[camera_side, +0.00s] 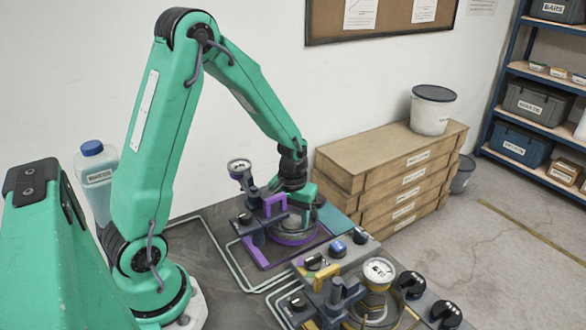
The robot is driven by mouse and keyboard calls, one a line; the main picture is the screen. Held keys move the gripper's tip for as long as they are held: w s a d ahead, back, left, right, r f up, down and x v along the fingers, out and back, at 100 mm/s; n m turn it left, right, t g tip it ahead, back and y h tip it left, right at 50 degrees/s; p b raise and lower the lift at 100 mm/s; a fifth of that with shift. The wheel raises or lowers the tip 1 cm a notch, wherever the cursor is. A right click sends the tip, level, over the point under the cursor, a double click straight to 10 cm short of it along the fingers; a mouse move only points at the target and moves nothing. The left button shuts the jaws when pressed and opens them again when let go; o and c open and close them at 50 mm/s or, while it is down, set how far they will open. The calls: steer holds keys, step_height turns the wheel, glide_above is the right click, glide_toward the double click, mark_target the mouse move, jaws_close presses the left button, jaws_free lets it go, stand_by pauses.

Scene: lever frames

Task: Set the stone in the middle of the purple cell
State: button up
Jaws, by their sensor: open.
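The purple cell (290,240) is a station with a purple ring and a purple bracket, on the bench beyond the yellow cell. My gripper (302,200) is down at this cell, above its ring and behind the purple bracket. It is open, though its fingertips are partly hidden by the bracket and fittings. I cannot make out the stone for certain; the area inside the ring is cluttered and partly covered by my gripper.
A yellow-marked cell (327,312) with a gauge (378,271) stands nearer the camera. Black knobs (411,284) line its right side. A dial gauge (239,167) rises left of my gripper. Wooden drawers (390,172) stand behind; a blue-capped bottle (97,180) stands left.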

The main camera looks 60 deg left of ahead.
steer(key=shift+o, duration=0.8)
steer(key=shift+r, duration=3.9)
steer(key=s+d+r+m+t, duration=0.2)
steer(key=s+d+r+m, duration=0.1)
steer(key=s+r, duration=0.3)
steer(key=s+d+r+m+t, duration=0.3)
steer(key=s+d+r, duration=0.2)
steer(key=s+r, duration=0.2)
steer(key=shift+s+r+t, duration=0.3)
steer(key=shift+r, duration=0.55)
